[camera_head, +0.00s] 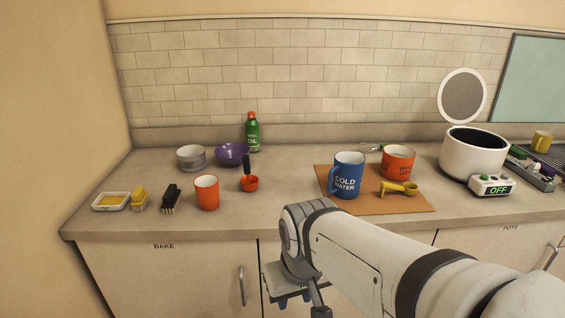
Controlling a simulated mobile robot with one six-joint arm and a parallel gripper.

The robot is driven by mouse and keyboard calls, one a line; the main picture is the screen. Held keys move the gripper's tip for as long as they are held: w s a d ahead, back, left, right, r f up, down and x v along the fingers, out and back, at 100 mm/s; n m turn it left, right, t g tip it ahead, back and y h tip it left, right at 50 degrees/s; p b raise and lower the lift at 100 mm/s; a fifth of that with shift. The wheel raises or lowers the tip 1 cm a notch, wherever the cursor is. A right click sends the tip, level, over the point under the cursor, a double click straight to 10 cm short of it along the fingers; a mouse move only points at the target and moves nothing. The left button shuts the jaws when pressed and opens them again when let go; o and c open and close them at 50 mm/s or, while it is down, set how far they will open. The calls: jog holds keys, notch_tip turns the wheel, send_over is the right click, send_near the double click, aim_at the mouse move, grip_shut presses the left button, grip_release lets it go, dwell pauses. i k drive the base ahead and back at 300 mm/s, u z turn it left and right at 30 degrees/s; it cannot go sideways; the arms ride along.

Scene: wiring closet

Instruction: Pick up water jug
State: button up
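The water jug (346,180) is blue with white "COLD WATER" lettering and a handle on its left side. It stands upright on an orange-brown board (408,206) on the counter. My gripper (294,300) is low in front of the counter's cabinet doors, below and to the left of the jug and apart from it. The gripper is mostly hidden by my wrist and cut by the bottom edge, so its opening does not show.
An orange-red jug (398,164) and a yellow scoop (398,188) are close right of the water jug. A red measuring cup (249,184) and an orange cup (207,193) stand to its left. A white pot (470,160) and a small "OFF" display (491,186) are farther right.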

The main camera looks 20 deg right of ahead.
aim_at(347, 171)
jog(key=i, duration=0.85)
